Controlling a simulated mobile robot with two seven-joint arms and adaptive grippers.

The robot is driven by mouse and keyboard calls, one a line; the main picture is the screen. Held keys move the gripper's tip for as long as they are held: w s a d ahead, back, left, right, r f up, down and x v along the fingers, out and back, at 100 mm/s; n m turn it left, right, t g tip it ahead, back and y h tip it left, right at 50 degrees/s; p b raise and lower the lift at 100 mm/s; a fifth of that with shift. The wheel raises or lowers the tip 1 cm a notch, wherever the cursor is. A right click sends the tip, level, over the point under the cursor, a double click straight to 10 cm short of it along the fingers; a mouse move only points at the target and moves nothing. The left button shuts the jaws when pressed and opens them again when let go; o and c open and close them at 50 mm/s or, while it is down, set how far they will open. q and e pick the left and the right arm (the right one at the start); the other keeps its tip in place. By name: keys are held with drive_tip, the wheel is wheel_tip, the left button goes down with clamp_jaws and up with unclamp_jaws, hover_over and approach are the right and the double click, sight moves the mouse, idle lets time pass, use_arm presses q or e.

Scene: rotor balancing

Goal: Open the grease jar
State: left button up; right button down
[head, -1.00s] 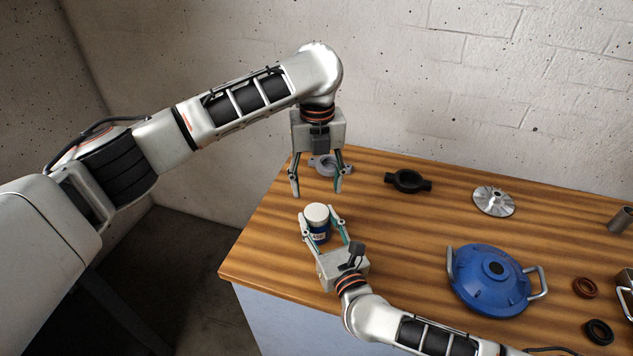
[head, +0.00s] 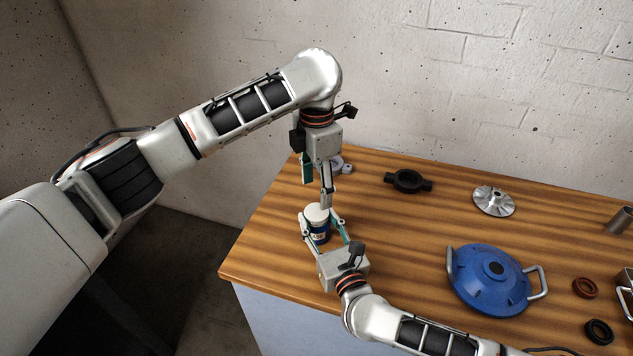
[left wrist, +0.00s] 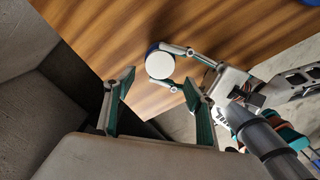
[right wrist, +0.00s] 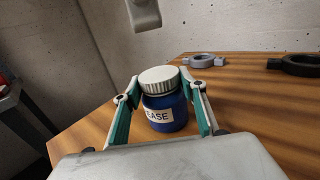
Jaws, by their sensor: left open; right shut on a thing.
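The grease jar (head: 319,230) is blue with a white lid (head: 317,213) and stands upright near the left end of the wooden table. In the right wrist view the jar (right wrist: 165,113) shows a label reading "EASE" and a ribbed lid (right wrist: 158,80) seated on it. My right gripper (head: 322,231) is shut on the jar's body from the front. My left gripper (head: 316,188) is open and empty above the jar, pointing down. In the left wrist view my left gripper's fingers (left wrist: 155,97) are spread, with the lid (left wrist: 160,65) ahead of them.
A grey ring clamp (head: 341,166) lies behind the left gripper, partly hidden. A black ring part (head: 408,181), a silver rotor disc (head: 494,201) and a blue housing cover (head: 489,280) lie to the right. The wooden table (head: 400,230) is clear between jar and cover.

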sight(317, 212)
use_arm(q)
drive_tip(key=shift+f, duration=3.6)
drive_tip(key=c, duration=1.1)
drive_tip(key=shift+n, duration=1.7)
drive_tip(key=shift+c, duration=0.2)
drive_tip(key=o, duration=1.2)
drive_tip(key=shift+r, duration=0.15)
